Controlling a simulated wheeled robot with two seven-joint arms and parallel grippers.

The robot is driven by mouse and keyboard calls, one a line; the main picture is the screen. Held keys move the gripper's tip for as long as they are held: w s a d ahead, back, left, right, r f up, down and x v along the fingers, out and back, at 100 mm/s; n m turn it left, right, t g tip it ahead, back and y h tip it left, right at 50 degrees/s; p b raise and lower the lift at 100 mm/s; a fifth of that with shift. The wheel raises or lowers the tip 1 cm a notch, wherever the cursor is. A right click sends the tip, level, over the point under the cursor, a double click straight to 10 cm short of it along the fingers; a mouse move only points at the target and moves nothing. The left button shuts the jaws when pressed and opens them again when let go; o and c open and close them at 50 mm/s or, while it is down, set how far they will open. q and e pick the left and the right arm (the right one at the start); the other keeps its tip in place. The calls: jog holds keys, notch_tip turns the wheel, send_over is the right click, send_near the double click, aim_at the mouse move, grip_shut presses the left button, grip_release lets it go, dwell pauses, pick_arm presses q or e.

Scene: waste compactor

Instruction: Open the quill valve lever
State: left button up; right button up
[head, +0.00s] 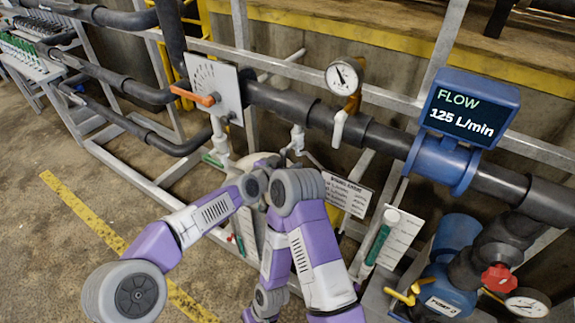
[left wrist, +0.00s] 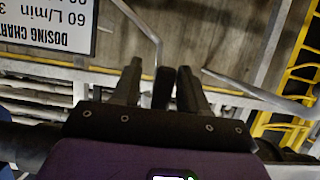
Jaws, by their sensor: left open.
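No label in view marks the quill valve lever. A small white valve fitting (head: 297,139) hangs under the dark main pipe, just above my left arm's far end; I cannot tell its lever position. An orange lever (head: 192,95) sits on a white scale plate (head: 213,88) to the left. Another white handle (head: 338,129) hangs below the round gauge. My left gripper (left wrist: 160,70) is open in the left wrist view, with a dark shape between its fingers that I cannot identify. In the head view my own arm links mostly hide its fingers. My right gripper is not visible.
The blue flow display (head: 462,108) reads 125 L/min. A dosing chart sign (head: 347,195) hangs right of my arm and shows upside down in the left wrist view (left wrist: 48,22). Metal frame rails and pipes crowd the arm. The floor at left is open.

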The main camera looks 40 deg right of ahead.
pick_arm(q)
jog(key=v, duration=0.7)
jog(key=shift+a+p, duration=0.25)
jog(key=shift+p, duration=0.15)
jog(key=a+f+n+y+p, duration=0.2)
jog(key=a+f+n+y, duration=0.4)
jog(key=a+f, duration=1.45)
jog(key=s+a+f+n+g+y+p, duration=0.1)
jog(key=s+a+f+n+g, duration=0.1)
jog(key=s+a+f+n, duration=0.3)
jog(key=s+a+f+n+g+y+p, duration=0.1)
jog(key=s+a+f+n, duration=0.4)
jog(key=s+a, duration=0.8)
jog(key=a+f, duration=0.2)
jog(key=a, duration=0.1)
jog(key=shift+s+f+n+g, duration=0.2)
jog(key=shift+f+n+g, duration=0.1)
jog(key=shift+n+g, duration=0.1)
